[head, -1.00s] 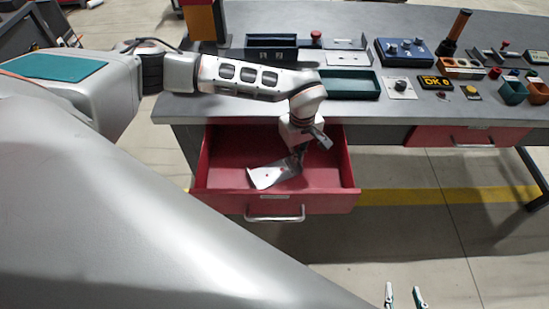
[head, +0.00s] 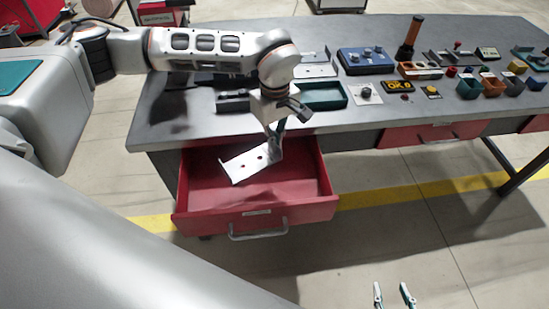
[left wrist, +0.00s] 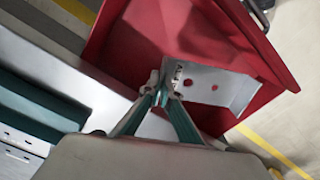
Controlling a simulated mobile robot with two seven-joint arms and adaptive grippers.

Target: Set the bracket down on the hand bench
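The bracket (head: 250,161) is a bent light-grey metal plate with two holes that look red. My left gripper (head: 276,129) is shut on one edge of it and holds it tilted above the open red drawer. In the left wrist view the bracket (left wrist: 215,86) sits at the tips of my left gripper (left wrist: 165,90), with the red drawer behind it. The hand bench (head: 345,122) is the grey-topped table behind and above the drawer. My right gripper (head: 393,296) shows only its two fingertips at the bottom edge; they are apart with nothing between them.
The open drawer (head: 300,211) juts out from the bench front and looks empty. The left front of the bench top is bare.

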